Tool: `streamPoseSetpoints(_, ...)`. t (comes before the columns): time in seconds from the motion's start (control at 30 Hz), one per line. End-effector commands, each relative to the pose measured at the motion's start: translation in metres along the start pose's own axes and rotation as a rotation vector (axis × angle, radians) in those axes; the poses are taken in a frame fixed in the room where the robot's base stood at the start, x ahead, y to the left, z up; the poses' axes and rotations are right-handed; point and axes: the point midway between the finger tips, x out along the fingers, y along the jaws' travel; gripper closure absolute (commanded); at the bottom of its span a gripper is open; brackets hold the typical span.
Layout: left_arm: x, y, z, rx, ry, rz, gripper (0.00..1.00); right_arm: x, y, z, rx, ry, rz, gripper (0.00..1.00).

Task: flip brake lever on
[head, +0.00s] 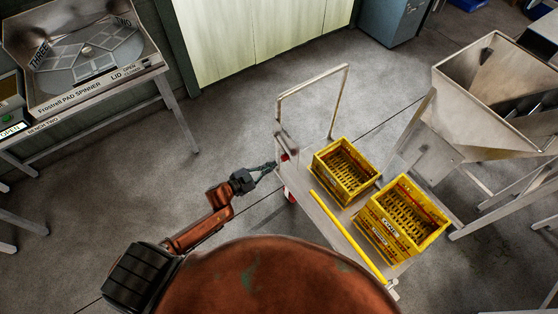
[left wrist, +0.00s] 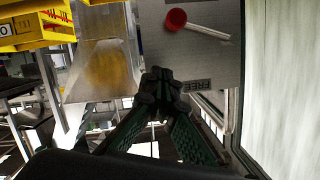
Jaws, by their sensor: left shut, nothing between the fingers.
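The brake lever (left wrist: 208,32) is a pale rod with a red round knob (left wrist: 176,19) at its left end in the left wrist view. It sits on a grey plate (left wrist: 220,65) whose lower label reads FREE, upside down. In the head view a red spot (head: 285,157) shows at the trolley's left end, by its handle. My left gripper (head: 273,166) is shut and empty beside that end. In the left wrist view its fingertips (left wrist: 164,82) are together below the red knob, overlapping the plate's edge; contact cannot be told. My right gripper is not in view.
The trolley (head: 322,210) carries two yellow crates (head: 345,170) (head: 402,222) and a yellow bar (head: 348,237). Its tall tube handle (head: 312,84) stands behind my left gripper. A metal hopper (head: 452,92) stands at the right, a pad spinner bench (head: 95,95) at the left.

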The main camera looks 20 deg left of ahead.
Motion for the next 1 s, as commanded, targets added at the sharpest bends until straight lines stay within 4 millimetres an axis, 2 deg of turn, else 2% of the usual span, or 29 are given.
streamPoseSetpoints(0.03, -0.008, -0.001, 0.000, 0.000, -0.001, -0.001, 1.00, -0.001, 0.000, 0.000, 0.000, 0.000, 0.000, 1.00)
streamPoseSetpoints(0.2, -0.019, 0.000, 0.000, 0.001, 0.000, -0.001, 1.00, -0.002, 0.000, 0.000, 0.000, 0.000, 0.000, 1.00)
streamPoseSetpoints(0.83, -0.020, 0.000, 0.001, 0.000, -0.002, -0.001, 1.00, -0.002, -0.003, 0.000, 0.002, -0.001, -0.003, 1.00)
streamPoseSetpoints(0.93, -0.022, 0.001, 0.019, -0.014, -0.035, -0.013, 1.00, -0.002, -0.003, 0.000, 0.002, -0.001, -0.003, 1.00)
streamPoseSetpoints(1.0, -0.027, 0.003, 0.048, -0.035, -0.088, -0.033, 1.00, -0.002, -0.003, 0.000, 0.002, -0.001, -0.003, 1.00)
